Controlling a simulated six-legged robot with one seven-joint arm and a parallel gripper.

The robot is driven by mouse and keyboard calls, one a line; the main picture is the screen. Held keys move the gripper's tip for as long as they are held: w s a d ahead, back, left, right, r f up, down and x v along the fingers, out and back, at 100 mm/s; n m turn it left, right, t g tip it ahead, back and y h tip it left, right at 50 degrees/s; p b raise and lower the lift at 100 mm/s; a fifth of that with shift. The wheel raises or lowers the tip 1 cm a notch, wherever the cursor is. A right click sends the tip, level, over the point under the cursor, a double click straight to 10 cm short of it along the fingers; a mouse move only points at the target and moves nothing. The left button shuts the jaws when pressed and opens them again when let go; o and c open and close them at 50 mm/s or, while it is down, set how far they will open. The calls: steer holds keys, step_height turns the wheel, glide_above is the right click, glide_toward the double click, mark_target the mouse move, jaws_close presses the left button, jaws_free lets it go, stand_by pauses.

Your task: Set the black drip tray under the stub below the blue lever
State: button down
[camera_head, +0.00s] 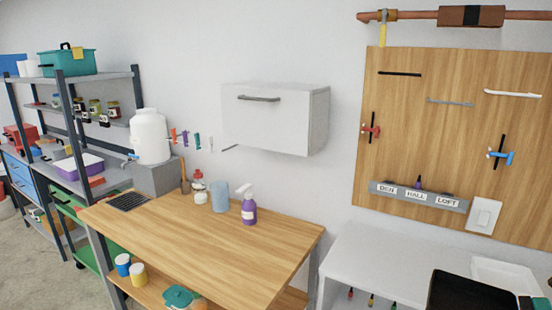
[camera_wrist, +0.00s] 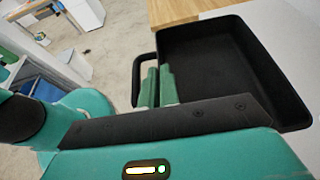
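The black drip tray (camera_head: 462,292) is at the lower right of the head view, over the white counter, cut off by the bottom edge. The wrist view shows its empty inside (camera_wrist: 225,62) and a looped handle (camera_wrist: 137,82) on its left side. My gripper (camera_wrist: 159,86) has green fingers close together at this handle, beside the tray wall. Green finger parts also show at the lower right of the head view (camera_head: 526,303). The blue lever (camera_head: 501,157) is on the wooden board, right side; a stub below it is too small to make out.
A white tray (camera_head: 497,271) sits behind the black tray. The white counter (camera_head: 375,262) is clear to the left. A red lever (camera_head: 371,130), a label strip (camera_head: 418,196) and a white switch (camera_head: 484,215) are on the board. A wooden table (camera_head: 185,240) stands left.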

steer(key=d+f+x, duration=0.1)
steer(key=f+x, duration=0.2)
steer(key=x, duration=1.1)
steer(key=d+f+x, duration=0.1)
steer(key=f+x, duration=0.2)
steer(key=x, duration=1)
steer(key=s+d+f+x, duration=0.1)
steer(key=d+f+x, duration=0.1)
steer(key=x, duration=1.2)
steer(key=shift+a+f+g, duration=0.3)
steer(key=shift+f, duration=0.45)
steer(key=shift+w+d, duration=0.1)
